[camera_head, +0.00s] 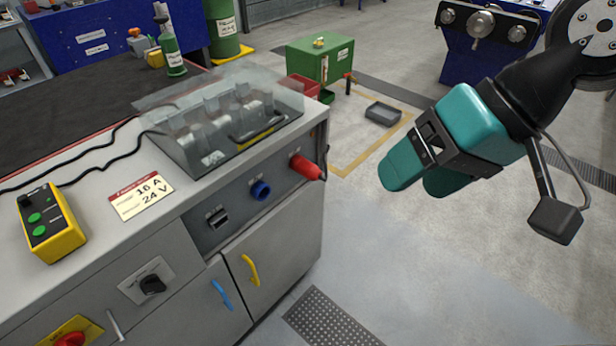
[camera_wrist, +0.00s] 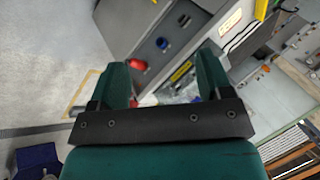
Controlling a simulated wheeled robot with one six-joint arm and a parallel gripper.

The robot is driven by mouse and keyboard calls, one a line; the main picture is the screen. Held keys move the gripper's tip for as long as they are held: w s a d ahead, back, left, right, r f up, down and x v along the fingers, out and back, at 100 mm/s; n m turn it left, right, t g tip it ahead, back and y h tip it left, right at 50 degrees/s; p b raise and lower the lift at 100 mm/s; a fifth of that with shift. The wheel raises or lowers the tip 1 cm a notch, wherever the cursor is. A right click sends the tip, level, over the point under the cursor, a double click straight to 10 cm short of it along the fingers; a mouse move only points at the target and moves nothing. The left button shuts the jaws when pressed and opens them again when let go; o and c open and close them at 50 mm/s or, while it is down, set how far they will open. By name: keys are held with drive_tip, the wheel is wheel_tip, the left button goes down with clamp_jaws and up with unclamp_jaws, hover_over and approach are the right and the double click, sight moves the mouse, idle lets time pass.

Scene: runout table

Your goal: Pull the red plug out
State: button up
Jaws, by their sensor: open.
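The red plug (camera_head: 307,168) sticks out of the grey front panel of the cabinet, near its right end. It also shows in the wrist view (camera_wrist: 138,65), close to the left finger's tip in the picture. My gripper (camera_head: 415,180) is teal with a black bracket. It hangs in the air to the right of the plug, clearly apart from it in the head view. In the wrist view my gripper (camera_wrist: 165,78) has its two fingers apart with nothing held between them.
A blue socket (camera_head: 260,190) and a dark socket (camera_head: 217,218) sit left of the plug. A clear cover (camera_head: 225,110) stands on the cabinet top (camera_head: 110,170). Blue (camera_head: 221,294) and yellow (camera_head: 250,270) handles stick out below. The floor (camera_head: 430,270) to the right is open.

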drive_tip(key=w+a+f+m+y+b, duration=0.4)
drive_tip(key=w+a+f+m+b, duration=0.2)
drive_tip(key=w+f, duration=0.3)
drive_tip(key=m+t+y+b, duration=0.4)
drive_tip(key=m+t+b, duration=0.75)
drive_tip(key=m, duration=1.15)
approach(319, 177)
drive_tip(key=shift+g, duration=0.55)
drive_tip(key=b+x, duration=0.1)
drive_tip(key=x, duration=0.1)
drive_tip(key=r+b+x, duration=0.1)
drive_tip(key=x, duration=0.1)
drive_tip(key=shift+w+a, duration=0.15)
drive_tip(key=shift+a, duration=0.05)
drive_tip(key=shift+w+d+f+m, duration=0.15)
drive_tip(key=shift+w+f+m, duration=0.1)
drive_tip(key=shift+m, duration=0.15)
drive_tip(key=shift+r, duration=0.1)
